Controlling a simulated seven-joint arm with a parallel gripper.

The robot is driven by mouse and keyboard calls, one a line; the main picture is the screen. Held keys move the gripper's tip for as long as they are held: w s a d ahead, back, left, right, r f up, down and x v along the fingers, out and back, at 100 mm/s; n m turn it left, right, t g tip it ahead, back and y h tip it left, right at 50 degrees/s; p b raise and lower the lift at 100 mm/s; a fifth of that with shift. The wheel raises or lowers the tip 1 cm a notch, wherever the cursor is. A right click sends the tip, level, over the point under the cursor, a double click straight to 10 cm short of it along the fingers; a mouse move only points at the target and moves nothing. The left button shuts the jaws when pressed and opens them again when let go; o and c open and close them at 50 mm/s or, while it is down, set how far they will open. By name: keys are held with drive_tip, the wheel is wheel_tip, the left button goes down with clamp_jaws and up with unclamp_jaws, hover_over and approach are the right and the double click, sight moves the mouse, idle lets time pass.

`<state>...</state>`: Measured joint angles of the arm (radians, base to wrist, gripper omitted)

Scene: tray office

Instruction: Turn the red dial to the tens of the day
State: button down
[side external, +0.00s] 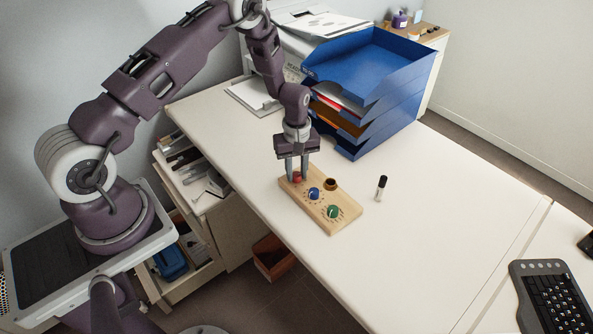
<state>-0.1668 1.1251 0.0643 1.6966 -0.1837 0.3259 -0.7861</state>
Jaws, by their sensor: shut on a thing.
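The red dial (297,177) sits at the far end of a light wooden board (318,215) on the white desk. My gripper (297,174) points straight down with its fingers on either side of the red dial, shut on it. The fingers partly cover the dial, and I cannot read its marks or pointer. A dark round piece with a brownish-yellow rim (330,184) is at the board's right edge.
A small dark-and-white upright marker-like item (381,188) stands right of the board. Blue stacked trays (370,85) stand behind my gripper, with a printer (300,30) beyond. A keyboard (550,295) lies at the lower right. The desk right of the board is mostly clear.

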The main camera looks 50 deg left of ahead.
drive_tip(key=m, duration=1.3)
drive_tip(key=shift+m, duration=0.3)
idle(0.4)
drive_tip(key=c, duration=1.1)
unclamp_jaws()
drive_tip(key=shift+r, duration=0.15)
